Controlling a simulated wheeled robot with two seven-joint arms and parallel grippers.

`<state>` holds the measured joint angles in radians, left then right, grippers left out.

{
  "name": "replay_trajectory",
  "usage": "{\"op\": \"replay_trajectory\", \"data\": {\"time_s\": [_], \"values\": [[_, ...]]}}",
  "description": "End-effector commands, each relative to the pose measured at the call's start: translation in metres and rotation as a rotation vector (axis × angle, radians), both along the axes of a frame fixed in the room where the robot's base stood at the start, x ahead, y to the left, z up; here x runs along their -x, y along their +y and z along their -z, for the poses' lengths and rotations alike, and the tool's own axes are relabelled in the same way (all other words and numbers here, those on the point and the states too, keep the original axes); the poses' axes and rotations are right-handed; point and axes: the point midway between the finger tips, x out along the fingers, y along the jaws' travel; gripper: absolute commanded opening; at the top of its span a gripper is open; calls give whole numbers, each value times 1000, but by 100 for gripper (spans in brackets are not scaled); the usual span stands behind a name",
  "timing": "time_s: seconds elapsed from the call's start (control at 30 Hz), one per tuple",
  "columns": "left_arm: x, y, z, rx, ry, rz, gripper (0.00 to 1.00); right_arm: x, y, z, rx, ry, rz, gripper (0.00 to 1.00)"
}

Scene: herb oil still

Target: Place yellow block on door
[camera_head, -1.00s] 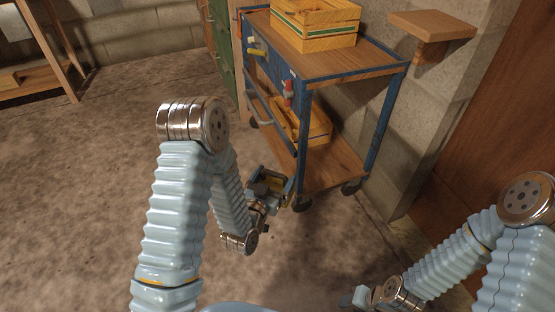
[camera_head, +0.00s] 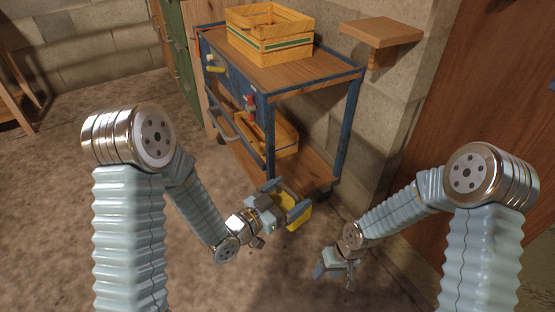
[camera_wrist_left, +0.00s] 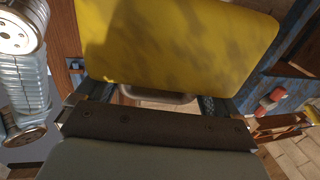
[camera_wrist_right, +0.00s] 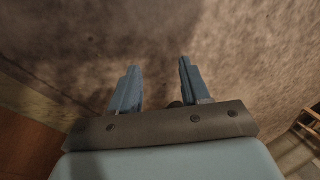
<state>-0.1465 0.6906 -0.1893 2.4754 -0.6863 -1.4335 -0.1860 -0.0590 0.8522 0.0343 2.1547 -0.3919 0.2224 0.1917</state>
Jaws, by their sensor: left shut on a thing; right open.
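My left gripper (camera_head: 286,200) is shut on the yellow block (camera_head: 299,216), in front of the lower right end of the blue cart. In the left wrist view the yellow block (camera_wrist_left: 180,42) fills the upper middle, its wide face towards the camera, beyond the left gripper (camera_wrist_left: 152,100). In the head view the fingers hide part of the block. My right gripper (camera_head: 335,275) is open and empty, lower and to the right, above the floor. It also shows open in the right wrist view (camera_wrist_right: 158,80). A brown wooden door (camera_head: 482,110) stands at the right, apart from both grippers.
The blue cart (camera_head: 310,82) has a wooden crate (camera_head: 268,45) on top and another crate (camera_head: 280,138) below. A wooden wall shelf (camera_head: 383,31) juts out between cart and door.

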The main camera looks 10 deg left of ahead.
Motion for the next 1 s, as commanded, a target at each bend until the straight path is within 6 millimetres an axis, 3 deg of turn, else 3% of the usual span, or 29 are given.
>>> {"op": "replay_trajectory", "data": {"time_s": [0.03, 0.2, 0.3, 0.37, 0.5, 0.6, 0.7, 0.87, 1.0], "values": [[0, 0, -1, 1, -3, 0, 45, -27, 3, -20, 65, -36, -81, 46], [0, 0, -1, 1, -3, -1, 45, -102, 6, -106, 351, -154, -253, 46], [0, 0, -1, 1, -3, -1, 45, -129, 20, -168, 479, -222, -299, 46], [0, 0, -1, 1, -3, -1, 45, -136, 34, -206, 531, -254, -323, 46], [0, 0, -1, 1, -3, -1, 45, -127, 77, -284, 561, -286, -395, 46], [0, 0, -1, 1, -3, -1, 45, -107, 108, -323, 524, -284, -466, 46], [0, 0, -1, 1, -3, -1, 45, -88, 131, -348, 478, -275, -530, 46], [0, 0, -1, 1, -3, -1, 45, -71, 150, -367, 429, -268, -592, 46], [0, 0, -1, 1, -3, -1, 45, -68, 152, -361, 421, -264, -608, 46]]}}
